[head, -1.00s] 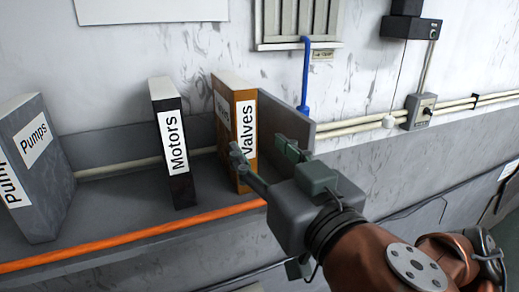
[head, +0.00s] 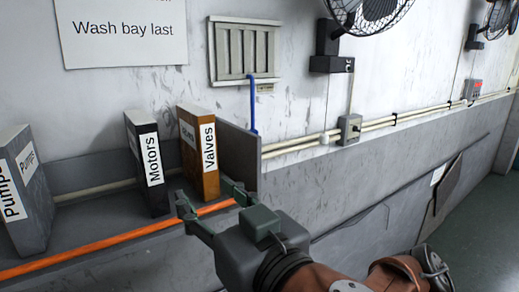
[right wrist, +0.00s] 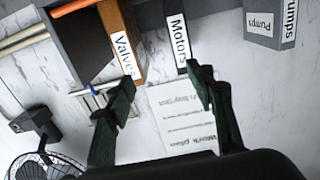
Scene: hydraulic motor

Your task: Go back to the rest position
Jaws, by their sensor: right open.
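My right gripper (head: 208,203) is in the lower middle of the head view, in front of the shelf's orange front edge. Its two fingers are spread apart with nothing between them. The right wrist view also shows the open fingers (right wrist: 160,95), with the wall and binders beyond them. The Valves binder (head: 199,155) stands upright on the shelf just behind the gripper, apart from it as far as I can see. My left gripper is not in view.
The grey shelf with an orange edge (head: 110,241) also holds the black Motors binder (head: 147,163) and the grey Pumps binder (head: 25,185). A shelf end panel (head: 240,152) stands right of Valves. Wall fans (head: 368,12) are above. Floor at right (head: 490,215) looks clear.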

